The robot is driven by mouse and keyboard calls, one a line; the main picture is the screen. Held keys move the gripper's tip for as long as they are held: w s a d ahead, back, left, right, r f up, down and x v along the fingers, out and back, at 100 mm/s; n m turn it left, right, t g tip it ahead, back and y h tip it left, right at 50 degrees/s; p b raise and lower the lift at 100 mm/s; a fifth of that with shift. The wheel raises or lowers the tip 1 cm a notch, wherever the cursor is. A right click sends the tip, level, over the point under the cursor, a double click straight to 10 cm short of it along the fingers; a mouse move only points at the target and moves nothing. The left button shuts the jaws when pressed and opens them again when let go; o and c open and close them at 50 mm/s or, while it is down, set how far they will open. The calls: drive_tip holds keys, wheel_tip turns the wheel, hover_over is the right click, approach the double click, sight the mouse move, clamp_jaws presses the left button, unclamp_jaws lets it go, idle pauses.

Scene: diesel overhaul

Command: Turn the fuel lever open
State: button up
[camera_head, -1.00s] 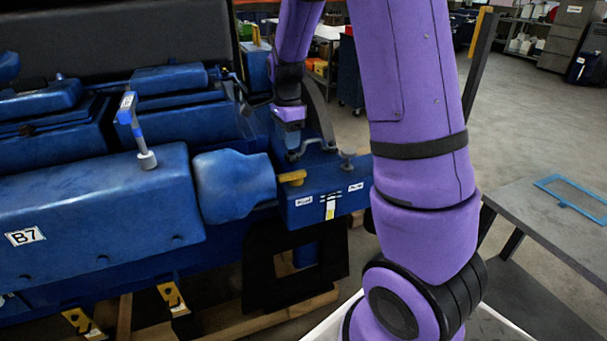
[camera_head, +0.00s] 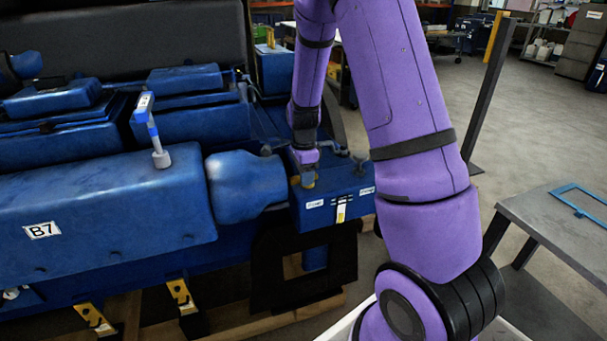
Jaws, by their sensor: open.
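The blue control box (camera_head: 322,217) stands at the right end of the blue engine. It has two white labels and a yellow-and-white mark on its front. The yellow lever (camera_head: 309,184), which I take as the fuel lever, is at the left of the box's top edge. Only a small yellowish part of it shows. My gripper (camera_head: 307,178) points down right at the lever and covers most of it. The jaws are open. I cannot tell whether the fingers touch the lever or stand around it.
The blue engine (camera_head: 90,220), labelled B7, fills the left, with a blue-and-grey upright handle (camera_head: 152,130) on it. A small grey knob (camera_head: 360,165) sits on the box right of my gripper. A grey table (camera_head: 550,235) with a blue frame stands at the right.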

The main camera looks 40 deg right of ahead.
drive_tip(key=shift+f, duration=0.1)
clamp_jaws()
drive_tip(key=shift+n, duration=0.4)
drive_tip(key=n, duration=0.3)
drive_tip(key=shift+s+n, duration=0.25)
drive_tip(key=shift+n, duration=0.15)
drive_tip(key=n, duration=0.4)
drive_tip(key=shift+s+d+n, duration=0.1)
drive_tip(key=shift+s+n, duration=0.15)
drive_tip(key=shift+n, duration=0.05)
drive_tip(key=n, duration=0.4)
drive_tip(key=shift+s+d, duration=0.15)
drive_tip(key=n, duration=0.4)
drive_tip(key=shift+s+d+n, duration=0.1)
drive_tip(key=shift+d+n, duration=0.05)
drive_tip(key=shift+n, duration=0.15)
